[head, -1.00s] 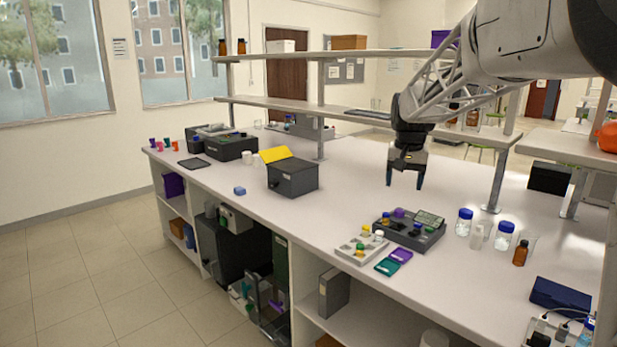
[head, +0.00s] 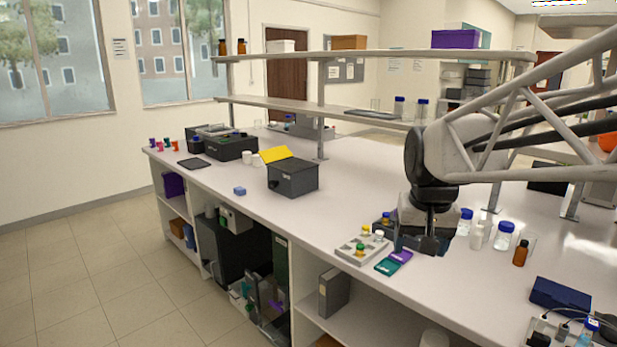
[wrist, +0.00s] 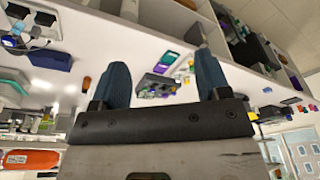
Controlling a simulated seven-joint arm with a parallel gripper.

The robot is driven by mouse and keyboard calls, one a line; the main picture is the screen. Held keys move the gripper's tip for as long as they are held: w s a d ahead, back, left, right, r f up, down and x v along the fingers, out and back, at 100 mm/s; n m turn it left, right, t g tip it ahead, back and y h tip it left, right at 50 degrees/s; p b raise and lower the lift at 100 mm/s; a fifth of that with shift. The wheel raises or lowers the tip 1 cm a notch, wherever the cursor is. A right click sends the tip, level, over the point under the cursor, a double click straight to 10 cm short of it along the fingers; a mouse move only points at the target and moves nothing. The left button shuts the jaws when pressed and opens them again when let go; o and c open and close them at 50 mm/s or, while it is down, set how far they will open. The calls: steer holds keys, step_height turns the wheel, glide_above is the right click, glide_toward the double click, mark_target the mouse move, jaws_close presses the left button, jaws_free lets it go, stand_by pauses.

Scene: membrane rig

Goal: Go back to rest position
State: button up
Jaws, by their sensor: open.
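My gripper (head: 421,246) is over the front right part of the bench in the head view, in front of the dark membrane rig, most of which it hides. In the wrist view its two blue fingers stand wide apart (wrist: 162,60) with nothing held between them. The rig (wrist: 157,86) shows between the fingers there, beyond the tips. Whether the fingers touch anything is hard to tell in the head view, but the wrist view shows them clear.
A grey vial tray (head: 362,247), teal card (head: 387,267) and purple card (head: 401,257) lie left of my gripper. Blue-capped bottles (head: 503,236) and an amber bottle (head: 521,254) stand right. A grey box (head: 293,179) with a yellow flap is farther left. Shelves (head: 350,105) run behind.

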steer(key=s+a+f, duration=0.1)
steer(key=s+f, duration=0.3)
steer(key=s, duration=0.5)
steer(key=s+f+n, duration=0.1)
steer(key=s+f, duration=0.3)
steer(key=s, duration=0.5)
steer(key=shift+s+a+f+t, duration=0.2)
steer(key=shift+a+f+t, duration=0.1)
steer(key=shift+a, duration=0.1)
